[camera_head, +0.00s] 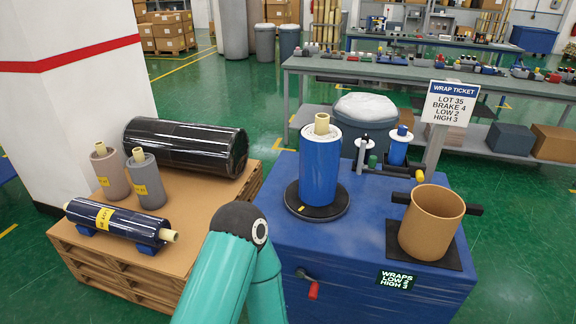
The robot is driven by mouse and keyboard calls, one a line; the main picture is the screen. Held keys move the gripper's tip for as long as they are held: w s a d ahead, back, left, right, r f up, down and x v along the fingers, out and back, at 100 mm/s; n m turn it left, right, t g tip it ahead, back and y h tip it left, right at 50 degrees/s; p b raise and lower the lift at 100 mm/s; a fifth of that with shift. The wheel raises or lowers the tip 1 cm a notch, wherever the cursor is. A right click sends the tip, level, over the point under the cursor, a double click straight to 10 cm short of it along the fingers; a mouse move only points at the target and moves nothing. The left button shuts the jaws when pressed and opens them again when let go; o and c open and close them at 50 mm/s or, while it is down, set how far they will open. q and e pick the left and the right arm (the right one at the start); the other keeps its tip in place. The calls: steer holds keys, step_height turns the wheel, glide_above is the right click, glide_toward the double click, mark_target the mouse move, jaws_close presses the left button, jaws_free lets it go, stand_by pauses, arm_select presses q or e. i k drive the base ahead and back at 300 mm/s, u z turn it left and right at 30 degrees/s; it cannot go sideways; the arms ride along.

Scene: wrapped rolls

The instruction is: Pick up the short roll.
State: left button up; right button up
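On the cardboard-topped pallet (206,208) at left stand two small upright rolls with yellow tags and pale cores, a pinkish one (112,178) and a grey one (149,188). A dark blue roll (130,223) with a yellow tag lies in front of them on blue supports. A long black wrapped roll (190,147) lies behind. A blue roll (320,172) stands upright on a black turntable. I cannot tell for sure which roll is the short one. One teal arm of mine rises from the bottom middle, in front of the pallet's right edge. Neither gripper shows.
A blue-covered table (365,228) carries the turntable (317,208), a small dark stand with a blue spool (398,148), and a brown cylindrical container (431,222) with dark side tabs on a black pad. A wrap ticket sign (452,103) stands behind it. A white pillar (75,110) flanks the pallet.

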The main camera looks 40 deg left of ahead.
mark_target(320, 142)
steer(key=u, duration=0.15)
steer(key=i, duration=1)
steer(key=z, duration=0.05)
